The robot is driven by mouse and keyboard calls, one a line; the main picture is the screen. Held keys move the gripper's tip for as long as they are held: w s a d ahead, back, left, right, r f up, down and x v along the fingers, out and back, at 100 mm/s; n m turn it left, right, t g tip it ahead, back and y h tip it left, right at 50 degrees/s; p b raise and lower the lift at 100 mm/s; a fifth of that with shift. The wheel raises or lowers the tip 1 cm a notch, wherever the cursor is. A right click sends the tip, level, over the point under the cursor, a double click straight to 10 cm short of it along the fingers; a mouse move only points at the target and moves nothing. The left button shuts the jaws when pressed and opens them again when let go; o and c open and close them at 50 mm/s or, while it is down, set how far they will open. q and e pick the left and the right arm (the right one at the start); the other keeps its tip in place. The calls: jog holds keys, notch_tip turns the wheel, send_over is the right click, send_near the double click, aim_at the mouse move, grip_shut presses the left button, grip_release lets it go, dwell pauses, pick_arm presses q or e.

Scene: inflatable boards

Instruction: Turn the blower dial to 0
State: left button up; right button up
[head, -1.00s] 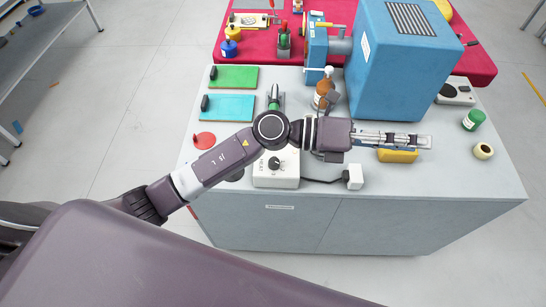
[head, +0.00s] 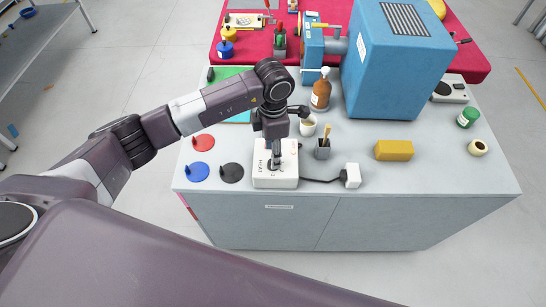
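A white control box (head: 262,181) with a dark dial stands near the front edge of the grey worktop. Lettering on its top seems to read "HEAT". My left gripper (head: 276,166) points down over this box, with its fingers at the dial. The fingers and wrist hide most of the dial, so I cannot read its setting or tell whether the fingers touch it. The finger gap is too small to judge. A second white unit (head: 450,93) with a dark round part stands at the back right, beside the big blue machine (head: 400,75). My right gripper is not in view.
A black cord runs from the box to a white plug block (head: 352,175). Nearby are a brown bottle (head: 320,93), a cup (head: 308,126), a dark brush holder (head: 322,150), a yellow block (head: 394,150), and red, blue (head: 197,172) and black discs. The front right worktop is clear.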

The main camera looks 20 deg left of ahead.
pick_arm(q)
jog(key=shift+f+p, duration=0.55)
jog(key=shift+f, duration=1.7)
jog(key=shift+c, duration=0.5)
jog(key=c, duration=1.1)
